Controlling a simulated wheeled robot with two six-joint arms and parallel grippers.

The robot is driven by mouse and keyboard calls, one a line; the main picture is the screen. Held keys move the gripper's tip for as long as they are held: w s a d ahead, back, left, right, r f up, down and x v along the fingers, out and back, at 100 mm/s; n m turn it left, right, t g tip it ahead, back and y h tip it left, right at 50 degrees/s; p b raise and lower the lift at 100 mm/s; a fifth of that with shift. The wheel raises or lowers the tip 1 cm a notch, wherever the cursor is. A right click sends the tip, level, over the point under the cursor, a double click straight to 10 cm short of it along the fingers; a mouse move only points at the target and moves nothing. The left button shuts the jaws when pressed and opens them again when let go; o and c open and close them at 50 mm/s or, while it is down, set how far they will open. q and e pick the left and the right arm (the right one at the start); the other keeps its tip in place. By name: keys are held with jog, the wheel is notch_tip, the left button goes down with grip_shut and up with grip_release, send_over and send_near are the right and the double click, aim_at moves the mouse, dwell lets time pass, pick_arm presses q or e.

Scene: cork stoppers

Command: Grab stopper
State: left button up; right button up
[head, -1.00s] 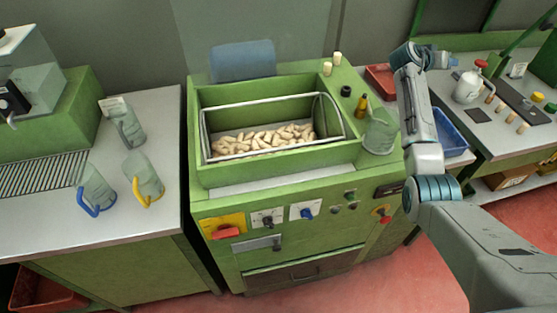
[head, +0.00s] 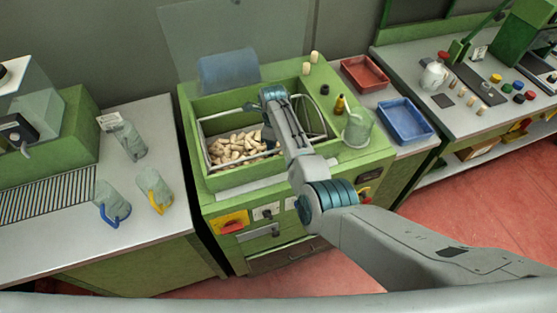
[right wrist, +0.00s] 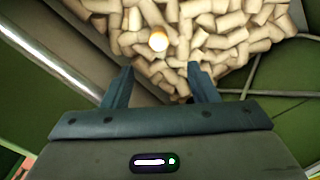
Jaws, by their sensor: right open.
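A heap of pale cork stoppers (head: 236,148) lies in the bin of the green machine, inside a wire-framed basket. The heap also shows in the right wrist view (right wrist: 215,40), with one stopper lit brightly near the middle. My right gripper (right wrist: 158,82) points down at the heap, its two fingers spread apart with nothing between them. In the head view my right arm reaches over the bin and hides part of the heap and the gripper's fingertips. I cannot tell whether the fingertips touch the stoppers. My left gripper is not in view.
The green machine's bin rim (head: 222,184) surrounds the heap. A clear jug (head: 357,128) and a small amber bottle (head: 340,104) stand on its right side, with two stoppers upright at the back. A red tray (head: 364,74) and a blue tray (head: 405,121) lie further right.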

jog(key=f, duration=0.2)
jog(key=a+f, duration=0.1)
jog(key=f, duration=0.1)
jog(key=shift+f+b, duration=0.1)
jog(key=shift+b, duration=0.25)
jog(key=shift+d+f, duration=0.35)
jog(key=shift+f, duration=0.4)
jog(key=f+b, duration=0.4)
jog(key=b, duration=0.1)
jog(key=shift+a+f, duration=0.15)
jog(key=shift+a, duration=0.15)
jog(key=shift+w+f+b, duration=0.1)
jog(key=shift+f+b, duration=0.2)
jog(key=shift+f, duration=0.1)
jog(key=shift+r, duration=0.1)
jog(key=c, duration=1)
jog(key=shift+r, duration=0.1)
